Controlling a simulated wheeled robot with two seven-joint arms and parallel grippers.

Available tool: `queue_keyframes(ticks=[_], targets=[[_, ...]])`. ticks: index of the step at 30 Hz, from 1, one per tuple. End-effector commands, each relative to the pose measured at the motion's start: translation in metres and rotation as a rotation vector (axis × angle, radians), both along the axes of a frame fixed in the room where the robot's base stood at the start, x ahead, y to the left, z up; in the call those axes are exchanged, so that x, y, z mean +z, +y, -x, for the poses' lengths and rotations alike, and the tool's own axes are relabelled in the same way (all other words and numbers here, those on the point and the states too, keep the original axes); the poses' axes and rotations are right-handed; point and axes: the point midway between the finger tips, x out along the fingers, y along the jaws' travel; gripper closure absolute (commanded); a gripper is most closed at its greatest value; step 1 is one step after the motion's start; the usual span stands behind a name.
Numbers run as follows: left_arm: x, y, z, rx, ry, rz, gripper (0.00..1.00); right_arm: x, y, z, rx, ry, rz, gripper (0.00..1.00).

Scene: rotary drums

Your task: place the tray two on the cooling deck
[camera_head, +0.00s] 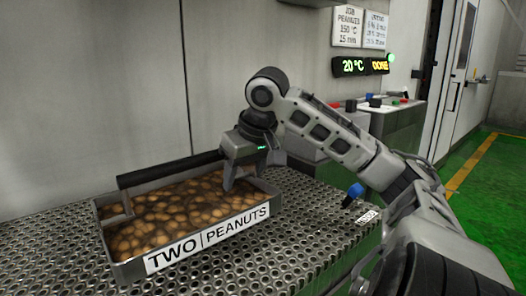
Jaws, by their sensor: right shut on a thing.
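The tray two (116,269) is a grey metal tray full of brown peanuts, with a white front label reading "TWO | PEANUTS". A black bar handle (165,170) runs above it. The tray is level and appears to rest on the perforated metal cooling deck (290,235); any small gap under it cannot be told. My right gripper (245,178) reaches down over the tray's right end and is shut on the handle there. Its fingers partly hide the handle's end and the back right corner. My left gripper is not in view.
A display (361,66) on the wall reads "20 °C" and "DONE", beside a green lamp (391,57). A blue knob (355,190) sits at the deck's right edge. Behind my arm stands a cabinet (398,125) with coloured buttons. Deck surface is free in front and right of the tray.

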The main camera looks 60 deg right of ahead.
Motion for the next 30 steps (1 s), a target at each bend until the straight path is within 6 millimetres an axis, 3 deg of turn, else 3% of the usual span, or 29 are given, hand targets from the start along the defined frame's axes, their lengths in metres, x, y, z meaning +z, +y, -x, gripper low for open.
queue_keyframes(ticks=[6, 15, 21, 28, 29, 30], targets=[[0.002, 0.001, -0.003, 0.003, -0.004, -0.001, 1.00, -0.026, 0.022, -0.009, 0.001, -0.008, -0.004, 1.00], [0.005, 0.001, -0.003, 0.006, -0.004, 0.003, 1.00, -0.040, 0.033, -0.014, 0.002, -0.010, -0.004, 1.00], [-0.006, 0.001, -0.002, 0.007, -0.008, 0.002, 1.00, -0.069, 0.033, -0.013, 0.000, -0.007, -0.003, 1.00], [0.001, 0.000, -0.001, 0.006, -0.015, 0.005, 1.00, -0.071, 0.032, -0.013, 0.000, -0.007, -0.001, 1.00], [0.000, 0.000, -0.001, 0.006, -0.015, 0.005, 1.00, -0.074, 0.032, -0.012, 0.002, 0.003, 0.001, 0.45], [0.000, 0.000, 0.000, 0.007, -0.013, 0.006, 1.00, -0.074, 0.032, -0.012, 0.002, 0.003, 0.001, 0.34]])
